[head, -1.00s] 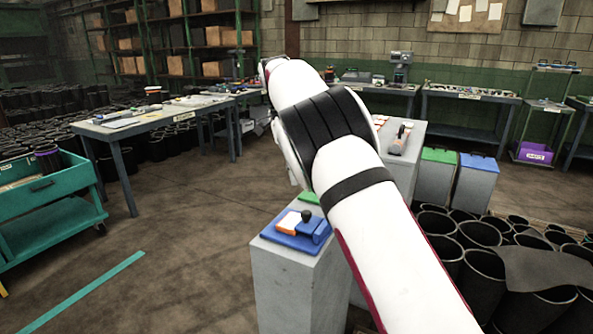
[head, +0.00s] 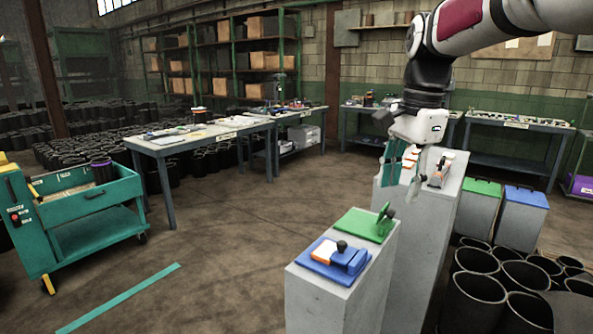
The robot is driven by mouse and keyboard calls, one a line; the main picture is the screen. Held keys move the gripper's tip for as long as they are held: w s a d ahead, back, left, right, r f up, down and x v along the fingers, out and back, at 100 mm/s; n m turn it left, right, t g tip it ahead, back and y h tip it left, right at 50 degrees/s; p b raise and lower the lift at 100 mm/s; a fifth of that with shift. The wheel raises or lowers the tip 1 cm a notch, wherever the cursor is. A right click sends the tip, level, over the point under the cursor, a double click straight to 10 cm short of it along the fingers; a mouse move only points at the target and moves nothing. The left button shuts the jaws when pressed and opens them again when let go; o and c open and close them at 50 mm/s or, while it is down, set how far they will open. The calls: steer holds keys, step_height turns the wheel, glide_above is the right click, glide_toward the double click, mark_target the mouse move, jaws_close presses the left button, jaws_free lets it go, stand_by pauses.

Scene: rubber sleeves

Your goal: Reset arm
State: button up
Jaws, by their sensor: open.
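My arm enters from the upper right in the head view and bends down at the wrist. My gripper (head: 402,163) hangs pointing down, its teal fingers apart, with nothing seen between them. It shows in front of the taller grey pedestal (head: 425,245), above and behind the green plate (head: 366,225) on the near pedestal. Part of the tall pedestal's top is hidden behind the fingers.
The near grey pedestal (head: 338,308) holds a blue plate (head: 325,262) with an orange-and-white piece and a black knob. Black sleeves (head: 480,290) stand at right beside grey bins with green and blue lids. A teal cart (head: 90,225) stands left. The middle floor is clear.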

steer(key=s+f+n+t+p, duration=0.1)
steer(key=s+f+n, duration=0.2)
steer(key=s+n, duration=0.4)
steer(key=s+f+n+t+p, duration=0.1)
steer(key=s+n, duration=0.5)
steer(key=s, duration=1.6)
step_height(320, 180, down, 2)
steer(key=shift+s+f+n+t+h+p, duration=0.1)
steer(key=shift+s+n+t+h+p, duration=0.1)
steer(key=shift+n+t+h+p, duration=0.3)
